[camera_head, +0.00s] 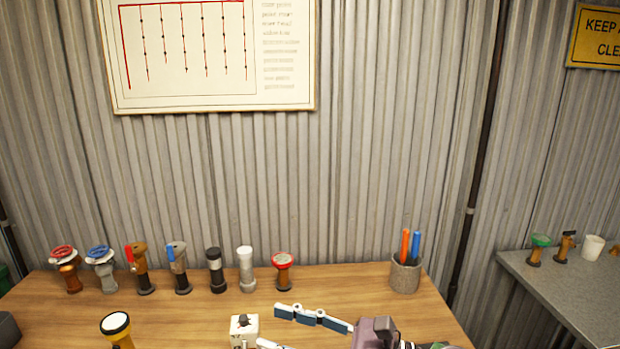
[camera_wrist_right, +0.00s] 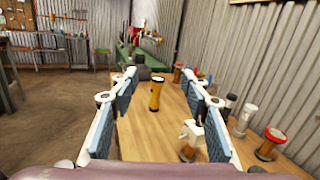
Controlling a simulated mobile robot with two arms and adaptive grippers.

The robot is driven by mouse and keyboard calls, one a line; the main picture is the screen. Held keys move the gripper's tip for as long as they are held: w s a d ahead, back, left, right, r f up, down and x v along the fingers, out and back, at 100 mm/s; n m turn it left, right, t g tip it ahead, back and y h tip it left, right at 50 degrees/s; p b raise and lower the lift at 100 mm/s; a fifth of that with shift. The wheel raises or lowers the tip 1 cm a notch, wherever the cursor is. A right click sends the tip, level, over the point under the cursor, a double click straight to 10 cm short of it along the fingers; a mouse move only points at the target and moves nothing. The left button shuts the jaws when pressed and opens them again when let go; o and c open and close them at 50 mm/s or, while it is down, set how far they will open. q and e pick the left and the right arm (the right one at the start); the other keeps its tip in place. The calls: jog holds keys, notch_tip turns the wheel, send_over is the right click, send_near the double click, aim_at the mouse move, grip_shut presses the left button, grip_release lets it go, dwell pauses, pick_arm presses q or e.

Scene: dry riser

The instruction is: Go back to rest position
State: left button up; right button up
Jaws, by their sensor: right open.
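My right gripper (camera_head: 268,327) comes in from the lower right of the head view, low over the wooden table (camera_head: 190,320). Its blue-padded fingers are apart and nothing is held between them. In the right wrist view the open right gripper (camera_wrist_right: 160,82) frames a yellow flashlight (camera_wrist_right: 155,95), which stands on the table farther ahead. A white-topped fitting (camera_wrist_right: 192,135) stands beside the right finger; I cannot tell whether they touch. My left gripper is in neither view.
Several valves and fittings (camera_head: 183,268) stand in a row along the table's back. A pen cup (camera_head: 405,275) with orange and blue pens is at the back right. A corrugated wall (camera_head: 400,120) rises behind. A grey bench (camera_head: 570,295) is at right. Open floor (camera_wrist_right: 60,130) lies left.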

jog(key=w+d+r+m+t, duration=0.4)
jog(key=m+t, duration=0.4)
jog(key=m, duration=0.4)
jog(key=w+d+f+m+t+h, duration=0.1)
jog(key=w+d+m+t+h, duration=0.2)
jog(key=d+m+t+h, duration=0.7)
jog(key=s+d+f+m+g+h, duration=0.2)
jog(key=d+f+m+g+h, duration=0.2)
jog(key=f+m, duration=0.35)
jog(key=s+d+f+m+g+h, duration=0.1)
jog(key=d+f+m+g+h, duration=0.3)
jog(key=f+m, duration=0.4)
jog(key=s+d+f+m+g, duration=0.1)
jog(key=s+f+m+g, duration=0.5)
jog(key=s+f, duration=0.55)
jog(key=s+d+f+m+g, duration=0.2)
jog(key=s+f+m+g, duration=0.5)
jog(key=s, duration=0.8)
notch_tip(320, 180, down, 25)
jog(key=s+n, duration=0.1)
jog(key=s+d+f+g, duration=0.1)
jog(key=s+d+f, duration=0.2)
jog(key=s+f, duration=1.4)
jog(key=shift+s, duration=0.35)
